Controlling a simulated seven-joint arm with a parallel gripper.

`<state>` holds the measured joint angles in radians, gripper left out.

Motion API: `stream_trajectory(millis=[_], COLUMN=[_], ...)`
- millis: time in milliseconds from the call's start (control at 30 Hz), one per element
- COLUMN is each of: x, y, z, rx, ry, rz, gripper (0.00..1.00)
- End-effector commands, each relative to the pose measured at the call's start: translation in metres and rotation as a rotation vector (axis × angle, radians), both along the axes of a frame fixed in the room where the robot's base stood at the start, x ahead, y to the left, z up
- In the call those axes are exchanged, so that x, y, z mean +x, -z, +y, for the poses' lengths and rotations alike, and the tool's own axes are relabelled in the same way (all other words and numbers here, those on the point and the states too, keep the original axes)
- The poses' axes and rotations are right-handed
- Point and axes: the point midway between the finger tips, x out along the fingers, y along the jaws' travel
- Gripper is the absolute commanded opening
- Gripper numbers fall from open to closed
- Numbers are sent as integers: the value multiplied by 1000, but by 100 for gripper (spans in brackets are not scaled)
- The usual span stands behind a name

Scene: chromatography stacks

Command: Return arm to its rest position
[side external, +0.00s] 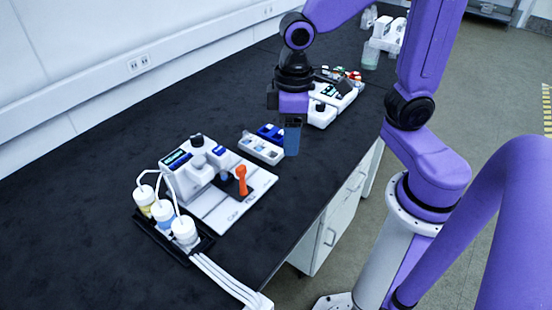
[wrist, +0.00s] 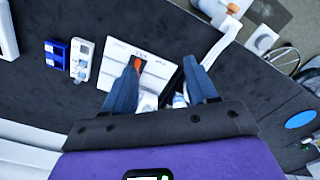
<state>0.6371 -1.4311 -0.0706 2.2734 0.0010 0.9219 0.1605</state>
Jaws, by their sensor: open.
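My gripper (side external: 291,138) hangs above the black bench, fingers pointing down, in front of the blue rack and the white box as seen in the side view. In the wrist view its two blue fingers (wrist: 160,78) are spread apart with nothing held between them. A white chromatography unit (side external: 212,178) stands on the bench, with an upright orange handle (side external: 241,180) on its base plate. The plate (wrist: 152,72) and the orange piece (wrist: 137,63) also show in the wrist view, the orange piece partly hidden by the left finger.
Capped bottles (side external: 162,211) with white tubes stand in a black tray at the bench's near end. A blue rack (side external: 270,132) and a white box (side external: 260,150) lie beyond the unit. A second white device (side external: 322,113) stands behind my gripper. The bench's left side is clear.

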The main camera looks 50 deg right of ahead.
Motion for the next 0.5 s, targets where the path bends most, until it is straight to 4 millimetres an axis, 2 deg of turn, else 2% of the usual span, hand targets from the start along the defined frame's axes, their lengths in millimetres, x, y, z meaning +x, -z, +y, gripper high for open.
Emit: stream_trajectory(millis=[100,300,500], x=[-35,-83,-109], y=[-1,2,5], z=[-9,-26,-37], rx=[4,7,10], ry=[-132,-330,-443], rz=[-5,-9,-11], gripper=[57,57,57])
